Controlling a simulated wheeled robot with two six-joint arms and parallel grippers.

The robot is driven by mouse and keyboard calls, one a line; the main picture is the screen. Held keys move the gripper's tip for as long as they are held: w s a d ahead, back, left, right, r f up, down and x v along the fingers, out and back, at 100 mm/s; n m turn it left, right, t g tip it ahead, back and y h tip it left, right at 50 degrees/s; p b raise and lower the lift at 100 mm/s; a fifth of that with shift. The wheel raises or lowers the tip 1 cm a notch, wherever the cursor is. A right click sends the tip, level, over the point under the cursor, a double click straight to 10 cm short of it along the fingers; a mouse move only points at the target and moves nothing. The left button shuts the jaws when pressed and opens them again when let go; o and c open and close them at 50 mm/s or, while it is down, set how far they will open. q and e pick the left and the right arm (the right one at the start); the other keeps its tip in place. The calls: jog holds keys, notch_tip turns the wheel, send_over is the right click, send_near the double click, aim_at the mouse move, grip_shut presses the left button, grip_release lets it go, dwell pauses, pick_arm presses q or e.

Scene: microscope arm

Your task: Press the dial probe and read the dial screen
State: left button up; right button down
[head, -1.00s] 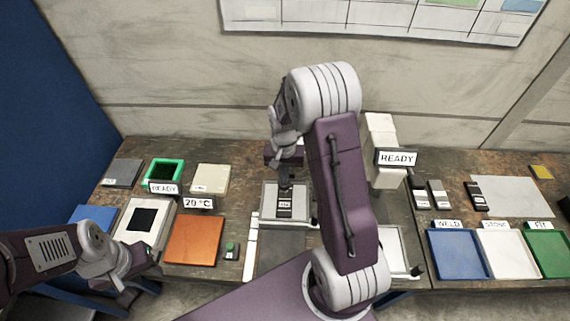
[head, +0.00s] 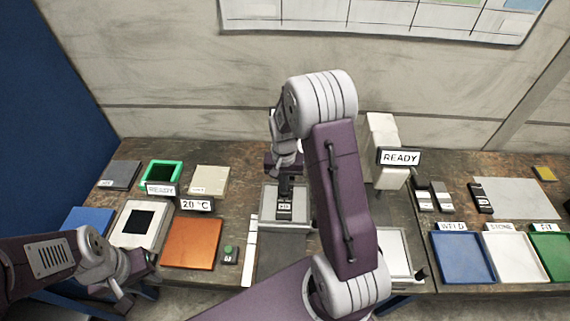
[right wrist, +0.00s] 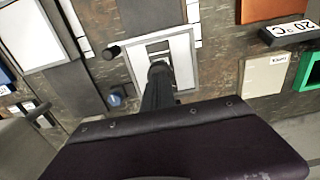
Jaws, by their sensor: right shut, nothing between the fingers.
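My right gripper (head: 285,187) points down over a grey-white plate (head: 268,220) in the middle of the bench. A small dark block with a pale label (head: 284,212) lies on that plate, just below the fingertips. In the right wrist view the shut dark fingers (right wrist: 160,70) reach over the same plate (right wrist: 183,52); I cannot tell whether they touch anything. A white upright device (head: 382,140) with a READY screen (head: 400,157) stands right of my right arm. No dial probe can be made out clearly. My left gripper (head: 128,292) hangs at the front left edge, its jaws unclear.
On the left are a green open box (head: 161,174), another READY sign (head: 161,189), a 20 °C sign (head: 196,205), an orange plate (head: 191,243) and a green button (head: 229,252). Blue (head: 462,257), white and green trays stand at the right. My right arm hides part of the middle bench.

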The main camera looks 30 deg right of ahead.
dwell(0.5)
notch_tip(320, 180, up, 6)
jog(key=p, duration=0.5)
jog(key=shift+f, duration=0.2)
notch_tip(320, 180, up, 9)
jog(key=b, duration=0.2)
dwell(0.7)
